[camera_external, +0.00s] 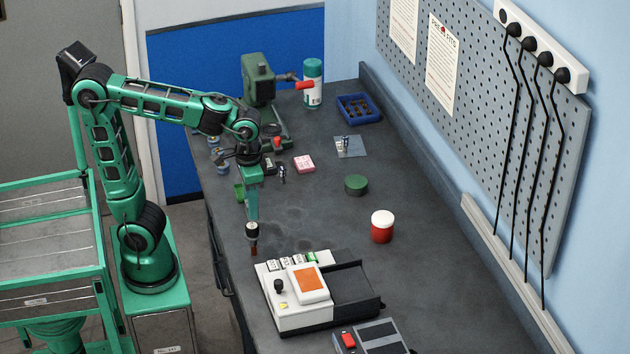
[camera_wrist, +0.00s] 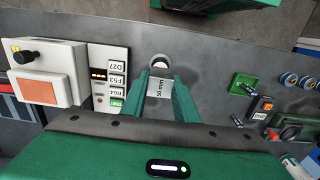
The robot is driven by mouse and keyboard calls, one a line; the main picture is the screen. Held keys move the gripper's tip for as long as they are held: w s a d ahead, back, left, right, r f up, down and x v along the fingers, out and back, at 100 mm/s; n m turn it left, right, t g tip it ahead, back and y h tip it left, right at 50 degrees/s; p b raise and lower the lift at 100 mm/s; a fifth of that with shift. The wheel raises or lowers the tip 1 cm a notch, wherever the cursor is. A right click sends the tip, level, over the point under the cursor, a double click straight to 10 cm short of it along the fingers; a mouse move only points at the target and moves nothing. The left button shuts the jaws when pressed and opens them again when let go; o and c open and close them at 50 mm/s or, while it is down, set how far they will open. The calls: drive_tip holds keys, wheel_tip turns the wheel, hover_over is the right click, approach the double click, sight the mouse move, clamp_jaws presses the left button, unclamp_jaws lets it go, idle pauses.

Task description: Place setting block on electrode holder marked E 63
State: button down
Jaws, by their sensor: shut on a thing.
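My gripper (camera_external: 251,219) points down over the bench, beside the back left corner of the white device. In the wrist view its green fingers (camera_wrist: 163,98) are shut on a pale block (camera_wrist: 160,87) marked "50 mm", which I take as the setting block. A round grey and dark end (camera_wrist: 160,64) shows just beyond the block; I cannot tell if it is joined to it. A row of small labelled pieces (camera_wrist: 115,80) sits along the device's edge. One label reads D27; another is too small to read surely as E 63.
The white device (camera_external: 286,312) has an orange screen and a black knob. A red jar with a white lid (camera_external: 382,230), a green round tin (camera_external: 356,184) and a pink block (camera_external: 303,164) stand on the bench. A blue bin (camera_external: 374,105) is at the back. Bench left of the jar is clear.

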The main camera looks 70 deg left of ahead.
drive_tip(key=shift+f, duration=1.45)
drive_tip(key=c, duration=1.4)
unclamp_jaws()
wheel_tip(320, 180, up, 12)
drive_tip(key=shift+f, duration=0.15)
drive_tip(key=s+f+m, duration=0.2)
drive_tip(key=s+f, duration=0.2)
drive_tip(key=f, duration=0.2)
drive_tip(key=s+d+f+m, duration=0.1)
drive_tip(key=s+f+m, duration=0.1)
drive_tip(key=s+f, duration=0.3)
drive_tip(key=s+f+m, duration=0.2)
drive_tip(key=s+f, duration=0.3)
drive_tip(key=f, duration=0.1)
drive_tip(key=shift+s+d+f, duration=0.1)
drive_tip(key=shift+d+f, duration=0.05)
drive_tip(key=shift+f, duration=0.15)
